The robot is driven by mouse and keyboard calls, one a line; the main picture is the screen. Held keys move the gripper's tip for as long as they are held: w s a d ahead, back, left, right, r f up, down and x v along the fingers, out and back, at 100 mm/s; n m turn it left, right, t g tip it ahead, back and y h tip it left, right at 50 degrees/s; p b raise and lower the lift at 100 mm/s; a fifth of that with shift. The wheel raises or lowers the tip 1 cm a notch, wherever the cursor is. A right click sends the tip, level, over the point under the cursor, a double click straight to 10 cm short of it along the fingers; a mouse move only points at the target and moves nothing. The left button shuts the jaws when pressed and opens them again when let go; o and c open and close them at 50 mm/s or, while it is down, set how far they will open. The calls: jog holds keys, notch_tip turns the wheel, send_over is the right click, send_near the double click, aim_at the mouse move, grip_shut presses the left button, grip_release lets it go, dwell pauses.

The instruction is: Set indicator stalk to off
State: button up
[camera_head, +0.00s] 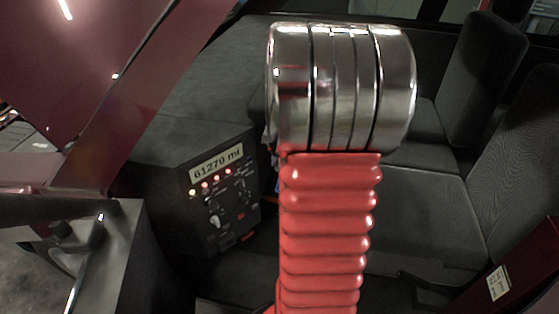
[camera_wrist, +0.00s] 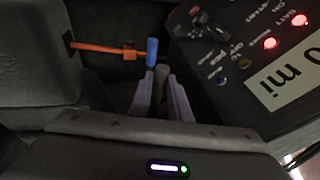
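An orange stalk (camera_wrist: 100,46) with a blue end (camera_wrist: 152,51) sticks out to the right from a dark surface in the wrist view. I take it to be the indicator stalk; no label shows on it. My gripper (camera_wrist: 161,75) has two pale purple fingers pointing at the blue end, their tips just below it in the picture. The fingers are apart, with a dark grey shape between them that I cannot identify. Whether a finger touches the blue end cannot be told. In the head view my red and chrome arm hides the gripper and most of the stalk.
A black dash panel (camera_head: 220,200) carries lit red lamps, switches and a label (camera_head: 216,163) reading 61270 mi. It stands close right of the fingers in the wrist view. Dark seats (camera_head: 425,210) fill the right, and a maroon door frame (camera_head: 150,95) the left.

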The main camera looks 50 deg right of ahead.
jog(key=o, duration=0.4)
jog(key=shift+o, duration=0.2)
jog(key=shift+r, duration=0.15)
jog(key=v, duration=1.3)
jog(key=shift+r, duration=0.25)
jog(key=shift+s, duration=0.1)
